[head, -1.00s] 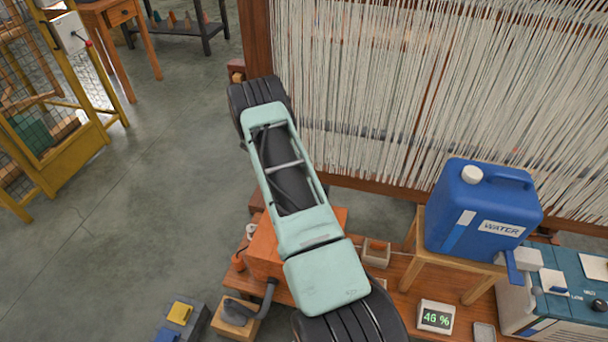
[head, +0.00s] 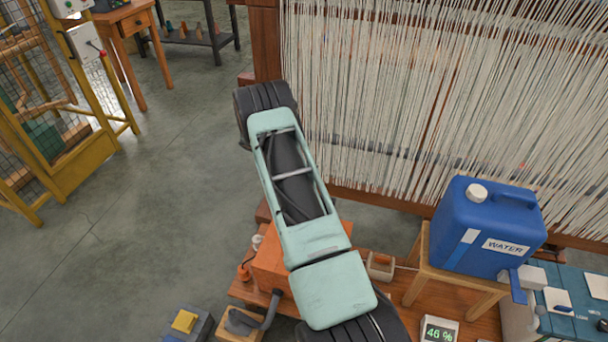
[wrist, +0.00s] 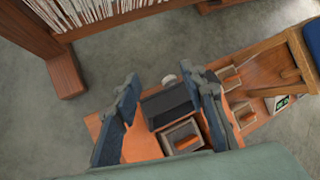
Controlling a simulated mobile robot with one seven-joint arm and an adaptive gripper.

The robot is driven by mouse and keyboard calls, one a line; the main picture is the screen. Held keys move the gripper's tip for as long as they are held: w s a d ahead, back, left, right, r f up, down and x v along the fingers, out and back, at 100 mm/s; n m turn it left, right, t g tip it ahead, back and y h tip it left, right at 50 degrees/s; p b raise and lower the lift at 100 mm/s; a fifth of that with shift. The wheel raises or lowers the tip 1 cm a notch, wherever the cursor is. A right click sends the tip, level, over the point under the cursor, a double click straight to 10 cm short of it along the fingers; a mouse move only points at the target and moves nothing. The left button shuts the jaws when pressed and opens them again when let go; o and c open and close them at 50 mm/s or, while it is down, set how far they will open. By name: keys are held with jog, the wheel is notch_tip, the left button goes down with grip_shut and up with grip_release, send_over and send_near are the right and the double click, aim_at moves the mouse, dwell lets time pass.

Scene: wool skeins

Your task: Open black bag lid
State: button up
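In the wrist view, a dark, flat rectangular panel (wrist: 168,104) lies between my fingers, on or beside an orange surface. It may be the black bag's lid, but I cannot tell for sure. Just below it is a grey-rimmed box (wrist: 166,140) with an orange piece inside. My gripper (wrist: 164,80) is open, with one blue-grey finger left of the dark panel and one right of it. I see nothing held between the fingers. In the head view my own arm covers the middle, and I can make out neither the black bag nor my fingertips.
A blue water canister (head: 490,228) stands on a wooden stool (head: 424,264) at the right. A loom with pale threads (head: 430,90) fills the back. A display reading 46 % (head: 439,330) sits at the bottom. A yellow mesh cage (head: 60,130) stands left; the floor between is clear.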

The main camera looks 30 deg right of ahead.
dwell(0.4)
jog(key=v, duration=1.2)
jog(key=shift+w, duration=0.1)
